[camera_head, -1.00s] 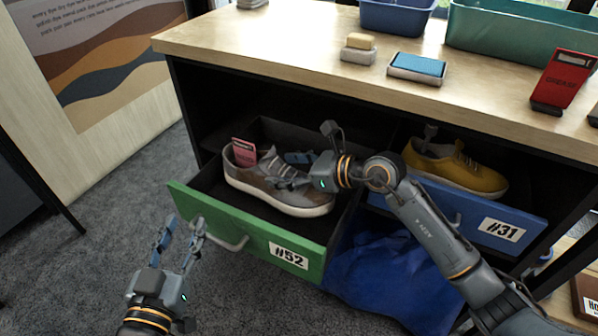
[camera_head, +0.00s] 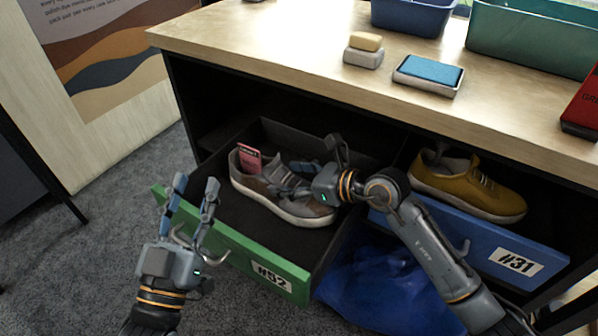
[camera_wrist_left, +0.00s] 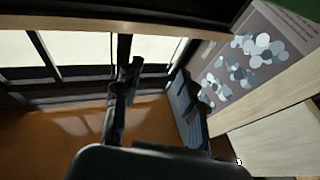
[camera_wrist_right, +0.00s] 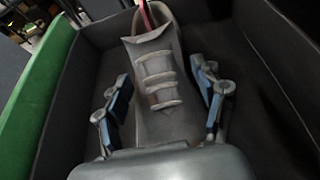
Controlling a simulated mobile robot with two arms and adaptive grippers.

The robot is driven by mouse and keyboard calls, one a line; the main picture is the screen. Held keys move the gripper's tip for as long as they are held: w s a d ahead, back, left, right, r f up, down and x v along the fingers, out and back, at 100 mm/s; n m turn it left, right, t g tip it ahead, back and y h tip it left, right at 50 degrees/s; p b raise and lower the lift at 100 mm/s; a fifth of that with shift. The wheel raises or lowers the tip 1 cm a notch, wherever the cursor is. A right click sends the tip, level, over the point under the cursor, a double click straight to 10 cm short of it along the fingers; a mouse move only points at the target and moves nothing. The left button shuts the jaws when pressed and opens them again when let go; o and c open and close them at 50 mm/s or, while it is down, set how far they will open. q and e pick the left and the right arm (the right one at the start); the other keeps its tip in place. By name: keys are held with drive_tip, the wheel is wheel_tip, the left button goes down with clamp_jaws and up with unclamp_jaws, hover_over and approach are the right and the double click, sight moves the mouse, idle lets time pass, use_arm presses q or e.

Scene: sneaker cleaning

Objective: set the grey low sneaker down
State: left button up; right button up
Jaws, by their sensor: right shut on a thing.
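The grey low sneaker (camera_head: 262,192) is inside the open green drawer (camera_head: 225,243) marked #52, with a pink card (camera_head: 249,160) standing in its opening. In the right wrist view the sneaker's laced top (camera_wrist_right: 158,82) lies between my fingers. My right gripper (camera_head: 293,178) is shut on the sneaker across its laced part. I cannot tell whether the sole touches the drawer floor. My left gripper (camera_head: 192,197) is open and empty, by the drawer's front and handle.
A yellow sneaker (camera_head: 467,184) sits in the blue drawer (camera_head: 480,240) marked #31. On the tabletop (camera_head: 270,45) are a sponge on a block (camera_head: 364,50), a blue pad (camera_head: 430,72) and bins. A blue bag (camera_head: 375,285) lies below. Carpet (camera_head: 70,270) is clear at left.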

drive_tip(key=shift+s+a, duration=0.1)
use_arm(q)
drive_tip(key=shift+s+d+r, duration=0.1)
drive_tip(key=shift+d+r, duration=0.05)
drive_tip(key=shift+r, duration=0.3)
drive_tip(key=shift+s+r+t+h, duration=0.1)
drive_tip(key=shift+r+t+h, duration=0.05)
drive_tip(key=shift+t+h, duration=0.15)
use_arm(e)
drive_tip(key=shift+f, duration=0.1)
drive_tip(key=o, duration=1.5)
